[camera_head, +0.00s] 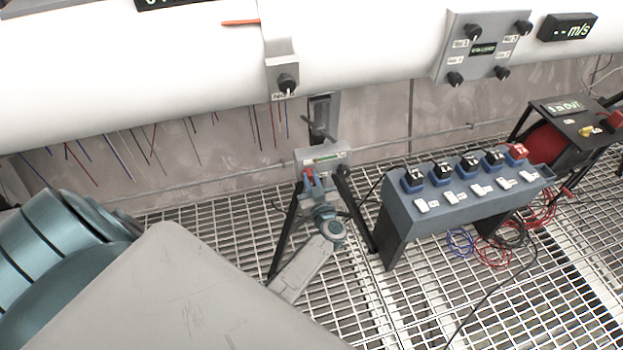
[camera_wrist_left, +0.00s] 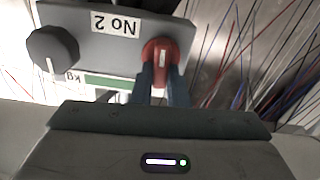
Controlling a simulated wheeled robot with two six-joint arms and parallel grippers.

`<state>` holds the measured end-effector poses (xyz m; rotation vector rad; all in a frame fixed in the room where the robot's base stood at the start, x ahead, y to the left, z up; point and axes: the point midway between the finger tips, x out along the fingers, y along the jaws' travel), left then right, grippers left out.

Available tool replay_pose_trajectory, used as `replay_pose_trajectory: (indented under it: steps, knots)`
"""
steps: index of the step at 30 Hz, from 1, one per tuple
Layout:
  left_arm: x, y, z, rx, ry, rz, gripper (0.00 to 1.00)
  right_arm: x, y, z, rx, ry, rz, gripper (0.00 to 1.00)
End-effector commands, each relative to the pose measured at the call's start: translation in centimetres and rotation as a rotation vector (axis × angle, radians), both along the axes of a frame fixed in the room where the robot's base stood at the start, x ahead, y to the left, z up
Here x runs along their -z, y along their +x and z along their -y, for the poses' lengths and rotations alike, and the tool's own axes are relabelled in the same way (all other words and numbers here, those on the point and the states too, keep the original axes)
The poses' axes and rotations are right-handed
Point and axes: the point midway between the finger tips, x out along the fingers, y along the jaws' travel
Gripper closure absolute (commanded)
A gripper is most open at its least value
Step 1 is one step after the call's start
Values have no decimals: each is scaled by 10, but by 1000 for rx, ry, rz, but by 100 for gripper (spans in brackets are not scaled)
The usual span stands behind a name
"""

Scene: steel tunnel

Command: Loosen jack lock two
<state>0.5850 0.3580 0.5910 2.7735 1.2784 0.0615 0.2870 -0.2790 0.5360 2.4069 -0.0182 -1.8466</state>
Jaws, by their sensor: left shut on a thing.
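The grey jack head labelled No 2 (camera_wrist_left: 115,24) stands on dark splayed legs below the white pipe; it also shows in the head view (camera_head: 335,158). A red lock knob (camera_wrist_left: 162,48) with a pale mark sits on its face, and it shows red in the head view (camera_head: 308,174). My left gripper (camera_head: 312,184) is shut on the red knob, its two blue-grey fingers on either side of it. A black knob (camera_wrist_left: 52,50) with a white pointer is at the other end of the jack face. My right gripper is not in view.
A blue-grey switch console (camera_head: 465,190) with several black switches and one red one stands to the right. A cable reel (camera_head: 560,140) is beyond it. The white pipe (camera_head: 180,65) runs above. Loose wires lie on the grating (camera_head: 410,300).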

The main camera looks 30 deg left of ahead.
Motion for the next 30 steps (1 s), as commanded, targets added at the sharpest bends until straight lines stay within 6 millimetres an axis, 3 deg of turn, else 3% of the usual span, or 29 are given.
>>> replay_pose_trajectory:
  steps: [6, 15, 26, 30]
  knots:
    - [-1, -2, -1, 0, -107, 124, 100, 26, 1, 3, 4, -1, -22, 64]
    - [2, -4, -3, -1, -293, 341, 100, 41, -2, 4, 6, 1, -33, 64]
    - [6, -6, -5, -1, -515, 602, 100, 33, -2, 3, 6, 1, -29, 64]
    - [8, -7, -6, 0, -601, 703, 100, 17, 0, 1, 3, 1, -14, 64]
